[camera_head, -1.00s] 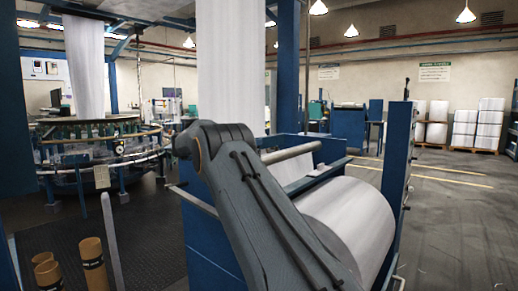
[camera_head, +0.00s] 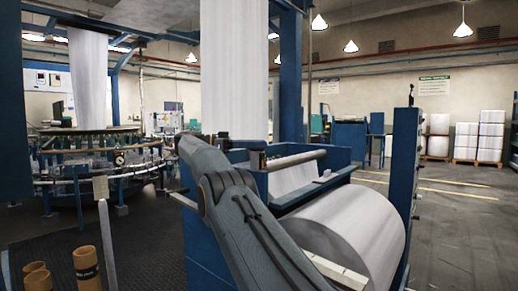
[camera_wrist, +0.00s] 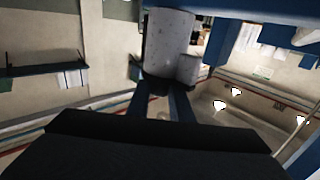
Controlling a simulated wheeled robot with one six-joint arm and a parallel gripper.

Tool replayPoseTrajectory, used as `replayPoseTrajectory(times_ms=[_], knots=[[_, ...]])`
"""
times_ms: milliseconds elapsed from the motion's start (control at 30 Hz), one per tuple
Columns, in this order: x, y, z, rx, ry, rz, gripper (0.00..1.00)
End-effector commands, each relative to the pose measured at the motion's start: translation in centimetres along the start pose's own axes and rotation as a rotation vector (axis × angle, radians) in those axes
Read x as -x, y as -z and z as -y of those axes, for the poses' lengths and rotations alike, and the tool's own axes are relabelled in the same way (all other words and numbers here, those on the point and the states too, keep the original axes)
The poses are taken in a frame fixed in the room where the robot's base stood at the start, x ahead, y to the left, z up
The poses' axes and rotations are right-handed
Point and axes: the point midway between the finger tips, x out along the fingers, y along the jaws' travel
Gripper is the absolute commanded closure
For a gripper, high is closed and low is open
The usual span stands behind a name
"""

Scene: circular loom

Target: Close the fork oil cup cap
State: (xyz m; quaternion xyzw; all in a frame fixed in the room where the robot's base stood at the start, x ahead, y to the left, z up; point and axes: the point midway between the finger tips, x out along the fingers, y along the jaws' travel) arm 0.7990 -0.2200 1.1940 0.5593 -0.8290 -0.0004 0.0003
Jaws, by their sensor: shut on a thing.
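My gripper (camera_wrist: 162,105) shows in the wrist view as two dark blue fingers beyond a broad black body. They reach to a grey-white cylindrical piece (camera_wrist: 168,45) and are shut on it. A smaller pale cylinder (camera_wrist: 188,69) sits beside it. I cannot tell whether either is the fork oil cup or its cap. In the head view my grey arm covers part of the loom's winding frame, and my gripper is out of sight. No oil cup or cap can be made out there.
A blue winding frame (camera_head: 212,246) with a large white roll (camera_head: 355,238) stands close in front. The circular loom (camera_head: 95,150) is at the left, with brown tubes (camera_head: 87,268) before it.

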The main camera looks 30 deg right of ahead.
Motion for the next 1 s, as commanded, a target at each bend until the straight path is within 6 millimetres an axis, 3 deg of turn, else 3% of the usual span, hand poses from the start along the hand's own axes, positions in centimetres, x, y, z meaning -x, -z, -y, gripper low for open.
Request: replayPoseTrajectory(times_ms=[533,567,633,1000], knots=[[0.26,0.44,-0.18,-0.006,-0.004,-0.001,1.00],[0.26,0.44,-0.18,-0.006,-0.004,-0.001,0.76],[0.27,0.38,-0.17,-0.005,-0.003,-0.001,0.64],[0.32,0.15,-0.12,-0.002,-0.003,0.000,0.62]])
